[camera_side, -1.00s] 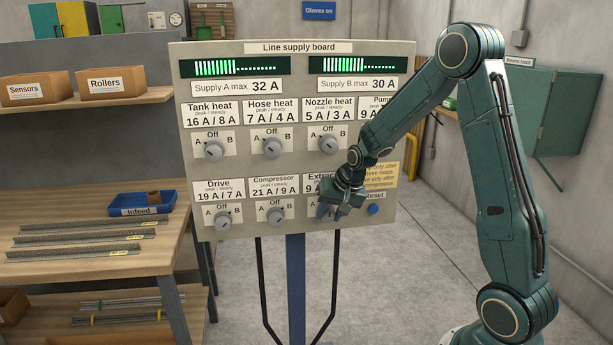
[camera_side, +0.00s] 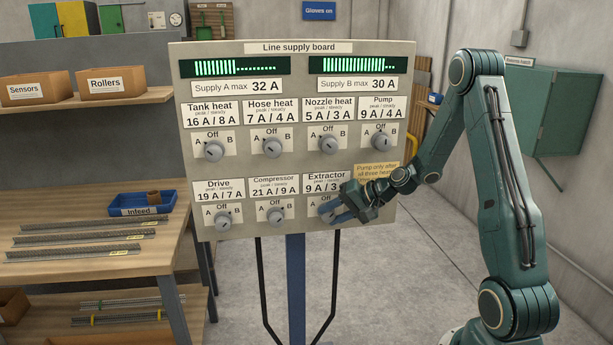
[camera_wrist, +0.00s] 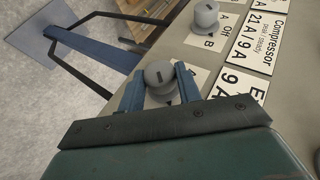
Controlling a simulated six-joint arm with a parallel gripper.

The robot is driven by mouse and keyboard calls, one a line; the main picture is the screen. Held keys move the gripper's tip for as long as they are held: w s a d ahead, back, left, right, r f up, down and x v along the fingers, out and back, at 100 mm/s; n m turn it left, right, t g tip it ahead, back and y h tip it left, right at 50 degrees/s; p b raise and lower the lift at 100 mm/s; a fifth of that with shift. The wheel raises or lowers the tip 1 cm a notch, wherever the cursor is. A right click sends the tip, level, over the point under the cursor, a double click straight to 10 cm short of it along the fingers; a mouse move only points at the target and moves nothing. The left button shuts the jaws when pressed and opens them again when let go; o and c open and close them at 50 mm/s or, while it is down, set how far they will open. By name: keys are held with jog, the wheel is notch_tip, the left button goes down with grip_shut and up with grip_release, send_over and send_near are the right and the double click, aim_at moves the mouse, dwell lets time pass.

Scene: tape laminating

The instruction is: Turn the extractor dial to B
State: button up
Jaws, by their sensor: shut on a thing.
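The extractor dial (camera_wrist: 159,74) is a grey round knob with a dark line on its face. In the wrist view it sits between the two blue fingers of my gripper (camera_wrist: 160,88), which are shut on its sides. In the side view my gripper (camera_side: 337,212) reaches in from the right, low on the panel, and hides most of this dial. The Extractor label (camera_side: 326,182) reads 9 A / 3 A, its right end partly covered. The dial's B mark is hidden, so I cannot tell its exact setting.
The Line supply board (camera_side: 300,160) carries several other dials. The compressor dial (camera_side: 275,216) is left of my gripper and the pump dial (camera_side: 381,141) is above right. The Supply B meter (camera_side: 359,66) shows more lit bars than the Supply A meter (camera_side: 235,66).

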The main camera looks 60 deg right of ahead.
dwell(0.4)
jog(key=o, duration=1)
jog(key=shift+t, duration=0.3)
jog(key=v, duration=0.7)
jog(key=shift+s+r, duration=0.15)
jog(key=shift+d, duration=0.1)
